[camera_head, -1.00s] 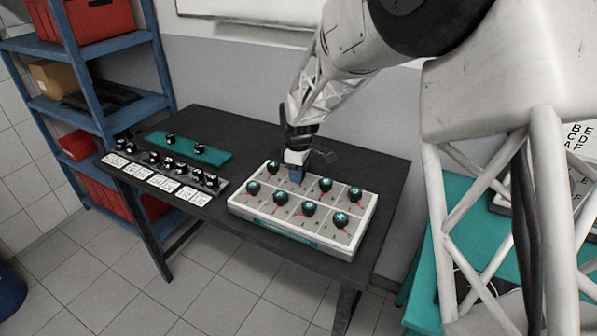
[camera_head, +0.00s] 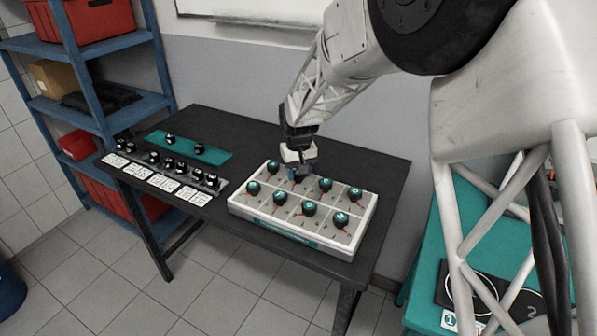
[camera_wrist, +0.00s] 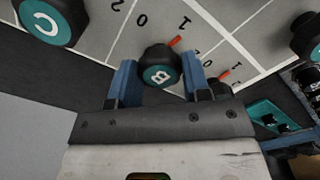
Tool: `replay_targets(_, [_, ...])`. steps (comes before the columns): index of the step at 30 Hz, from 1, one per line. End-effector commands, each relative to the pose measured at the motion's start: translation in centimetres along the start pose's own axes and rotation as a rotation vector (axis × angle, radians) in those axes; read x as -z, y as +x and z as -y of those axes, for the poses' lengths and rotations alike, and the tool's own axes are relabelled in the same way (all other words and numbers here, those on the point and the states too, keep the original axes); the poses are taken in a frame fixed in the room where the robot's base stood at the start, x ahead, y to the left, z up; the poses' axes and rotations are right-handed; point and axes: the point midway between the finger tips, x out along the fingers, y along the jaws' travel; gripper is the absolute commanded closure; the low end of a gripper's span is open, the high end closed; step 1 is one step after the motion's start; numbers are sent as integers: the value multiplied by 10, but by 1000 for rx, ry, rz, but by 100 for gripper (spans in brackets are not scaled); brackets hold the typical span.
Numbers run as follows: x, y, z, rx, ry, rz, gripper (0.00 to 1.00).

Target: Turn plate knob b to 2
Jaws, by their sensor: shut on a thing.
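Plate knob b (camera_wrist: 163,72) is a round black knob with a teal cap lettered B, seen in the wrist view. It sits on a grey plate (camera_wrist: 100,45) with printed digits.
Neighbouring knobs stand close, including knob C (camera_wrist: 50,22) and several others on the box, such as one (camera_head: 325,185) to the right. Left on the dark table (camera_head: 230,130) are a teal strip (camera_head: 212,155) with black knobs and a row of knobs with white cards (camera_head: 165,183).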

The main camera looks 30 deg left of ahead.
Motion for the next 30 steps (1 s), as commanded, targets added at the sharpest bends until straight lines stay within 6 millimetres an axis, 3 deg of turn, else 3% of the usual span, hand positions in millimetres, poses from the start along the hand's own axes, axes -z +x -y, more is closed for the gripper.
replay_targets(18, [0,0,0,0,578,1,80])
replay_targets(30, [0,-1,1,0,820,0,80])
